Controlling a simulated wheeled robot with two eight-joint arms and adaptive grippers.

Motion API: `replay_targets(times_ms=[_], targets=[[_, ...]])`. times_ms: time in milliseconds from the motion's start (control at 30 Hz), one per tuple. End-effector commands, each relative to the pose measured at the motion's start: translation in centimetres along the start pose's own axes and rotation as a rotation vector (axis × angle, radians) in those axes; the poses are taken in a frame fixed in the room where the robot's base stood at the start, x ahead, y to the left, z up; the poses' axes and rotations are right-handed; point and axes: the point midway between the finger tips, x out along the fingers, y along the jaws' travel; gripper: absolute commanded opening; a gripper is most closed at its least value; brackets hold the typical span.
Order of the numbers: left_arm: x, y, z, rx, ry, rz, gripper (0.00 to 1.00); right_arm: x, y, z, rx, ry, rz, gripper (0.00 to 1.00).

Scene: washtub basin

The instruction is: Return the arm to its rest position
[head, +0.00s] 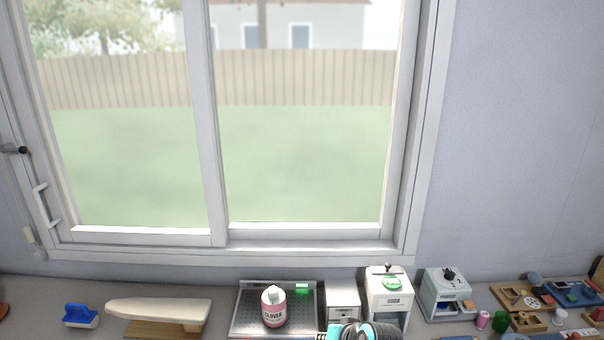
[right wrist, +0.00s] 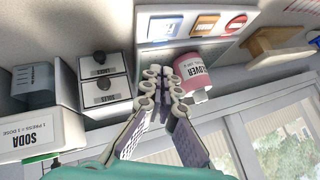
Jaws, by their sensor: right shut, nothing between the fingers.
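My right gripper (right wrist: 161,78) shows in the right wrist view with its fingers together and nothing between them. The teal and dark part of my right arm (head: 362,331) shows at the bottom edge of the head view, in front of the white drawer unit. A pink and white bottle labelled CLOVER (head: 274,309) stands on a grey metal tray (head: 246,322). In the right wrist view the bottle (right wrist: 192,75) appears close beside the fingertips; I cannot tell the gap, but the fingers do not hold it. My left gripper is not in view.
The white drawer unit (head: 343,291) and SODA dispenser (head: 389,290) stand right of the tray, then a grey-white dispenser (head: 446,285). An ironing board (head: 160,309) and blue brush (head: 80,314) lie left. Small items and wooden trays (head: 513,297) crowd the right. A window (head: 300,170) is behind.

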Motion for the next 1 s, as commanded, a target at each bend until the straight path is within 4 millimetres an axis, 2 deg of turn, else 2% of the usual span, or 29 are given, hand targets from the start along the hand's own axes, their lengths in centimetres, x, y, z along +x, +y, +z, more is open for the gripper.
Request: replay_targets(times_ms=[33,200,400,500,700,1000], targets=[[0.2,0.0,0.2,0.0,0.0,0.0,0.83,-1.6,0.8,0.8,-0.016,0.002,0.025,0.0],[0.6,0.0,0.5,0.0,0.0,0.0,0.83,-6.5,3.6,3.3,-0.081,0.004,0.116,0.0],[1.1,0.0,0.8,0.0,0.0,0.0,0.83,-11.1,7.0,7.3,-0.153,-0.001,0.223,0.0],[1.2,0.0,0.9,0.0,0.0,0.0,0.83,-12.8,8.6,9.2,-0.184,-0.004,0.271,0.0],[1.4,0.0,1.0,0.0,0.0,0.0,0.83,-14.7,10.7,11.8,-0.223,-0.013,0.332,0.0],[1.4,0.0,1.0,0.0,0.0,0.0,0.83,-15.1,11.2,12.3,-0.234,-0.015,0.347,0.0]])
